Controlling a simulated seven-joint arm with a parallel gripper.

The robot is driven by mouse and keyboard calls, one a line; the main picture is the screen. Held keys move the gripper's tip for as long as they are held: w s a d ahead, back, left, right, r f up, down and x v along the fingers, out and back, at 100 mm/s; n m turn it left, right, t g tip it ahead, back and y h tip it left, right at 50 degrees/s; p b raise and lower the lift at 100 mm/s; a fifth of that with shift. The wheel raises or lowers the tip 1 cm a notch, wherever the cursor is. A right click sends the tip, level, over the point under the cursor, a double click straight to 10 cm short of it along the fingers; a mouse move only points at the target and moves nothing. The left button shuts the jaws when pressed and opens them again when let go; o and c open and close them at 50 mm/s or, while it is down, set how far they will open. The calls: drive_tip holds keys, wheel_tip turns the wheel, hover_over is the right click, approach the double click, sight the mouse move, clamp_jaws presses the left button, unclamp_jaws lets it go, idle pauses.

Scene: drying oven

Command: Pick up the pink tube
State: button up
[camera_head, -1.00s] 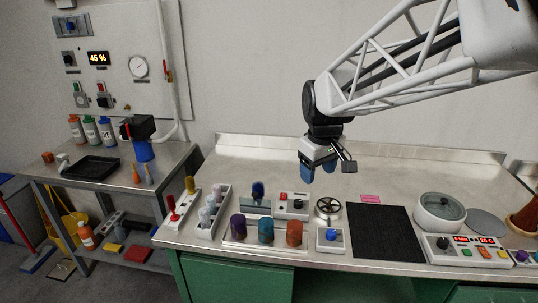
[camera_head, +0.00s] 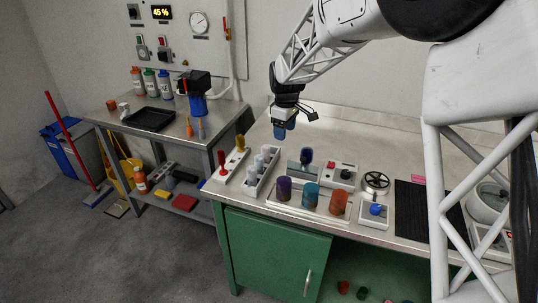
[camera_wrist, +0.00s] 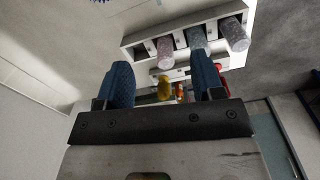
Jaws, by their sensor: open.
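A white rack (camera_head: 254,188) near the left end of the steel bench holds several pale capped tubes. In the wrist view the rack (camera_wrist: 148,33) crosses the top. A pinkish tube (camera_wrist: 165,52) stands left of a grey-blue tube (camera_wrist: 196,38). A third, mauve-grey tube (camera_wrist: 234,36) is at the right; the dull colours make the pink one hard to single out. My gripper (camera_head: 285,131) is open and empty, above and behind the rack. Its blue fingers (camera_wrist: 164,82) are spread apart, and no tube is between them.
Left of the rack, another holder carries red (camera_head: 222,162) and yellow (camera_head: 240,143) pieces. Purple (camera_head: 284,189), teal (camera_head: 311,195) and orange (camera_head: 340,203) jars stand close to the right. The back of the bench (camera_head: 350,135) is clear.

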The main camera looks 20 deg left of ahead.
drive_tip(key=n, duration=0.2)
hover_over(266, 146)
drive_tip(key=f, duration=0.4)
drive_tip(key=shift+s+f, duration=0.2)
drive_tip(key=shift+f, duration=0.2)
drive_tip(key=shift+f, duration=0.1)
drive_tip(key=shift+f, duration=1.2)
drive_tip(key=shift+f, duration=0.1)
drive_tip(key=shift+w+f, duration=0.1)
drive_tip(key=shift+f, duration=2.4)
drive_tip(key=shift+c, duration=0.3)
drive_tip(key=c, duration=0.9)
